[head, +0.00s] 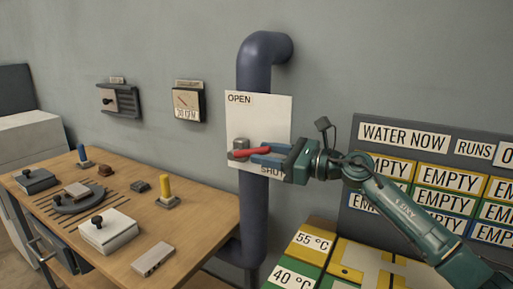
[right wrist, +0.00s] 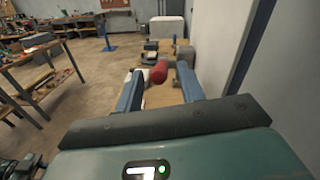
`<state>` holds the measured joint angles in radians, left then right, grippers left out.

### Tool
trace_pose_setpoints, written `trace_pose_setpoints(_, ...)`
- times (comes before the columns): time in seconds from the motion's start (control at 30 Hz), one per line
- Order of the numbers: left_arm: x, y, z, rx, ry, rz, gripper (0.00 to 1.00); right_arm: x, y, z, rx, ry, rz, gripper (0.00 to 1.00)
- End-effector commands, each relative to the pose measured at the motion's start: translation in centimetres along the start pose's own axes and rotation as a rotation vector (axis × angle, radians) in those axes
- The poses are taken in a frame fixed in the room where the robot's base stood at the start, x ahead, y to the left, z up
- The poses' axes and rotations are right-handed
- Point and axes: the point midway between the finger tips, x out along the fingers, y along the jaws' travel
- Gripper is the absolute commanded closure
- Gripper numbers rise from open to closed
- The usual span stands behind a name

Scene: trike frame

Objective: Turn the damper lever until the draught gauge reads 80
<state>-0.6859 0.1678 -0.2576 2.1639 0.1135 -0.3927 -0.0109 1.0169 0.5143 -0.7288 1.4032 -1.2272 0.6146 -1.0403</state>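The damper lever (head: 252,152) is a red-handled bar on a grey pivot, in front of a white plate (head: 270,115) marked OPEN at top and SHUT at bottom. It lies nearly level, close to the SHUT end. My right gripper (head: 265,153) reaches in from the right, its blue fingers apart around the red handle. In the right wrist view the handle's red end (right wrist: 158,73) sits between the fingertips (right wrist: 160,76), with a gap visible. The draught gauge seems to be the square dial (head: 187,102) on the wall; its reading is too small to tell. My left gripper is not in view.
A thick blue pipe (head: 255,210) runs behind the plate. A wooden bench (head: 125,185) with knobs and blocks stands at left. A dark board (head: 400,122) with EMPTY labels and yellow-green temperature panels (head: 310,241) are at right, near my right arm.

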Motion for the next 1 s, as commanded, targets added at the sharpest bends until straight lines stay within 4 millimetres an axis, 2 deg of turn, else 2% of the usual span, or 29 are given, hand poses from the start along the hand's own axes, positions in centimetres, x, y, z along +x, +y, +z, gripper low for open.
trace_pose_setpoints(0.1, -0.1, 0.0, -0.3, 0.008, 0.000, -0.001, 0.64, 1.7, 0.0, 0.1, 0.002, -0.001, 0.001, 0.61)
trace_pose_setpoints(0.2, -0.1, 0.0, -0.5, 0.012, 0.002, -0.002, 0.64, 2.5, 0.0, 0.1, 0.001, -0.001, 0.001, 0.61)
trace_pose_setpoints(0.57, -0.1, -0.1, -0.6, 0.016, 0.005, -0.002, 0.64, 2.9, 0.0, 0.0, 0.001, 0.000, 0.000, 0.61)
trace_pose_setpoints(1.0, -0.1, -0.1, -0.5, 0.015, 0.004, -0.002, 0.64, 2.8, 0.0, -0.1, 0.001, 0.000, 0.000, 0.97)
